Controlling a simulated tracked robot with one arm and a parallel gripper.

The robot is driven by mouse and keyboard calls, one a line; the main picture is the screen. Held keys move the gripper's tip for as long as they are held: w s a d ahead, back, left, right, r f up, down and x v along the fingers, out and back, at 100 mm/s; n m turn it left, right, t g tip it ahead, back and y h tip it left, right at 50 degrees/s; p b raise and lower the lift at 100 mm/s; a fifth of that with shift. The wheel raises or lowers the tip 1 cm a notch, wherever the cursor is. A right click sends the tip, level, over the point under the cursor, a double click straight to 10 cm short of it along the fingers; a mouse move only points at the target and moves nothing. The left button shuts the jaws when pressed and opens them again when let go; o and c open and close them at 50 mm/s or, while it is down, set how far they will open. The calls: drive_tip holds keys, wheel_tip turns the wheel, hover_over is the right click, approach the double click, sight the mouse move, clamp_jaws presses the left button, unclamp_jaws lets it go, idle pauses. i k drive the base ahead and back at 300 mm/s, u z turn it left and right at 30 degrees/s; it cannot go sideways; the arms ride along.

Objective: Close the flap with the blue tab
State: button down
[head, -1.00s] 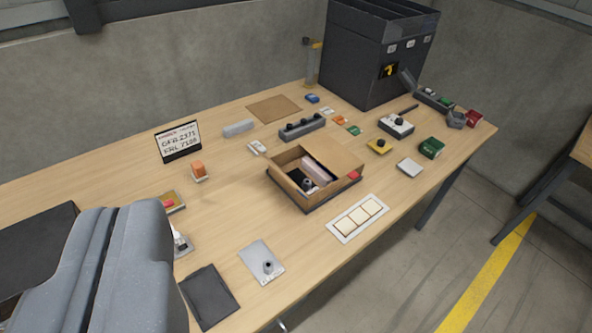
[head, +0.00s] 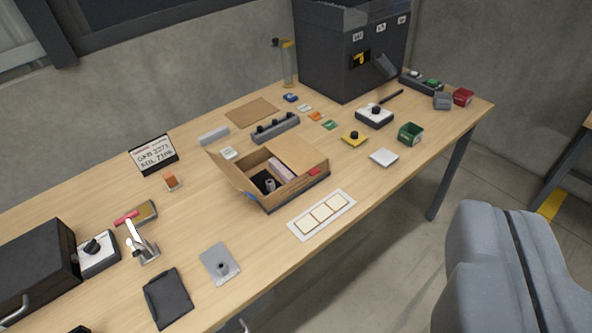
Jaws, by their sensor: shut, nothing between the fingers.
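An open cardboard box (head: 297,187) stands near the front edge of the table, in the middle of the head view. Its left flap (head: 230,170) is raised and leans outward to the left. A small blue patch (head: 250,197), which looks like the blue tab, shows at the box's lower left; I cannot tell exactly where it attaches. A pale pink item and small dark-topped pieces show inside. My gripper's fingers are not visible.
A white card with square panels (head: 321,214) lies in front of the box. A grey plate with a knob (head: 220,264) lies front left.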

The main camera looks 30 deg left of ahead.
sight(232, 174)
drive_tip(key=z, duration=0.55)
drive_tip(key=k, duration=1.45)
drive_tip(key=u, duration=1.45)
drive_tip(key=i, duration=1.2)
drive_tip(key=z, duration=0.2)
